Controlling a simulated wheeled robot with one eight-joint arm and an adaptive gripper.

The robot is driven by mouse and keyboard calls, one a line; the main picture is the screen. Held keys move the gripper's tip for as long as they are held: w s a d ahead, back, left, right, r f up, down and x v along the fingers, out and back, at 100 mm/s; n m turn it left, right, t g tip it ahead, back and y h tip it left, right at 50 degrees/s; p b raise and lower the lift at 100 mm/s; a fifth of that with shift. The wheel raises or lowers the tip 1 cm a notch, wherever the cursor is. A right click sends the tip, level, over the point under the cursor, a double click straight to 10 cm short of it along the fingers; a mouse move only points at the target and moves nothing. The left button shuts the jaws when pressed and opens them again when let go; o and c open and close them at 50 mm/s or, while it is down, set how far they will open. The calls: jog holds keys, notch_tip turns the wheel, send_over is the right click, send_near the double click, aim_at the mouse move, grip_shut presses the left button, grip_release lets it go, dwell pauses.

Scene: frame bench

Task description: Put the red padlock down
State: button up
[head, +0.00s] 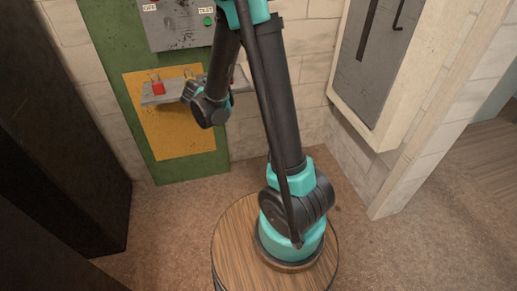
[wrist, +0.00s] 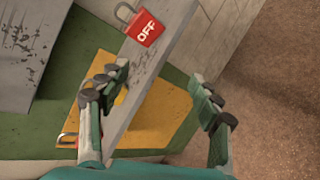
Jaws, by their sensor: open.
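A red padlock marked OFF (wrist: 147,30) rests at the upper end of the grey shelf (wrist: 158,72) in the wrist view, its shackle to the left. My gripper (wrist: 162,80) is open with nothing seen between its fingers; the OFF padlock lies beyond the fingertips, apart from them. Another red padlock (head: 158,88) is at the left end of the shelf in the head view. Part of a red padlock (wrist: 68,141) also shows at the lower left of the wrist view, partly hidden by a finger. In the head view my arm covers much of the shelf's right part.
A yellow board (head: 178,138) on a green panel (head: 165,174) is behind and below the shelf. A grey control box (head: 178,32) is above it. A brassy shackle (head: 188,72) shows mid-shelf. A pale-framed grey cabinet (head: 372,62) stands right. The floor below is clear.

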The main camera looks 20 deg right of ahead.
jog(key=s+d+f+m+g+y, duration=0.1)
jog(key=s+d+m+g, duration=0.1)
jog(key=s+d+m, duration=0.55)
jog(key=s+d+f+m+g, duration=0.1)
jog(key=s+d+m+g, duration=0.25)
jog(key=s, duration=0.65)
jog(key=s+a+f+m+g+y, duration=0.1)
jog(key=s+f+m+y, duration=0.1)
jog(key=s+m, duration=0.2)
jog(key=s+a+f+m+y, duration=0.1)
jog(key=s+m, duration=0.3)
jog(key=s, duration=0.6)
jog(key=shift+s+a+f+g+y, duration=0.25)
jog(key=shift+s+f+g+y, duration=0.15)
jog(key=shift+f, duration=0.1)
jog(key=shift+w, duration=0.1)
jog(key=shift+c, duration=0.6)
